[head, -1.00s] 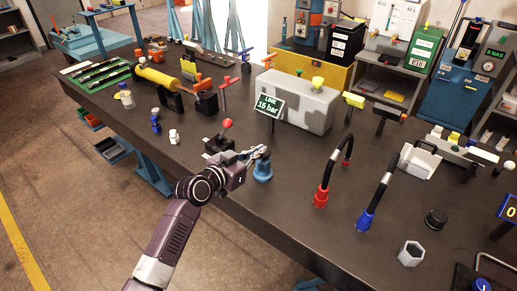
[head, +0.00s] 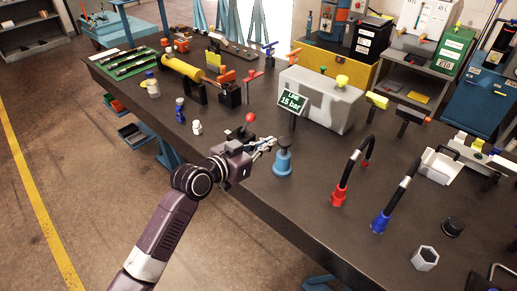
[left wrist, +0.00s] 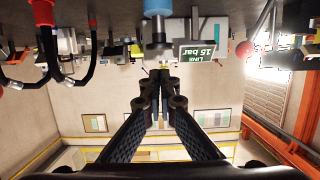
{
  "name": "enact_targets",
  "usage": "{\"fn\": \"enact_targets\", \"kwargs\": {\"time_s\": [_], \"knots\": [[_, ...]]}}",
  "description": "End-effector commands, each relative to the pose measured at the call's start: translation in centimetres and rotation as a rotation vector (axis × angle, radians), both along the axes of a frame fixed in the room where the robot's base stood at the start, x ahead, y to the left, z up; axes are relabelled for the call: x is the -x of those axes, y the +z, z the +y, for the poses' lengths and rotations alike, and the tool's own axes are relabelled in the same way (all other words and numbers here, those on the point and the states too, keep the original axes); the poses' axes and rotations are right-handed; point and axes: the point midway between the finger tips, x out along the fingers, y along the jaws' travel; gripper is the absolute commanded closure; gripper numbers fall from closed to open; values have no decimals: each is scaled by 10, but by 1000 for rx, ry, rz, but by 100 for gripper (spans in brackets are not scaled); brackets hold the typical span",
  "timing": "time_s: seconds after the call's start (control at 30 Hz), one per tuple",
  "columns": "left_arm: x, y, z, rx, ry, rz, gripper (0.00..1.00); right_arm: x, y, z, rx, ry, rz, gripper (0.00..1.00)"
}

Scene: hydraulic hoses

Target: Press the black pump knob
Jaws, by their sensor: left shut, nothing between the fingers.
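The pump is a blue upright body (head: 282,163) near the front edge of the bench, with the black pump knob (head: 284,142) on top. In the left wrist view the scene is upside down; the blue body (left wrist: 158,7) is at the top edge and the dark knob (left wrist: 157,45) hangs below it. My left gripper (head: 271,143) is shut and empty, at about knob height just left of the knob. Its closed fingers (left wrist: 158,78) fill the middle of the wrist view. I cannot tell whether they touch the knob. My right gripper is out of view.
A red-ball lever (head: 250,117) stands close behind my left gripper. The "LINE 15 bar" sign (head: 292,101) and a grey tank (head: 322,98) are behind the pump. Red-ended (head: 339,196) and blue-ended (head: 380,222) hoses stand to the right. Bare bench lies in front of the hoses.

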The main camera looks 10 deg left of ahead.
Motion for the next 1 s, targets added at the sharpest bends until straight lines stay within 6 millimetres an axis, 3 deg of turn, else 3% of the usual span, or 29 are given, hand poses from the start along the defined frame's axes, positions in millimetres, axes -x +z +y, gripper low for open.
{"fn": "enact_targets", "kwargs": {"time_s": [0.33, 1.0], "knots": [[29, 9, 22, -1, 0, -2, 100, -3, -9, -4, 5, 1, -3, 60], [31, 11, 22, 0, 1, -2, 100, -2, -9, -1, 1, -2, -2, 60]]}}
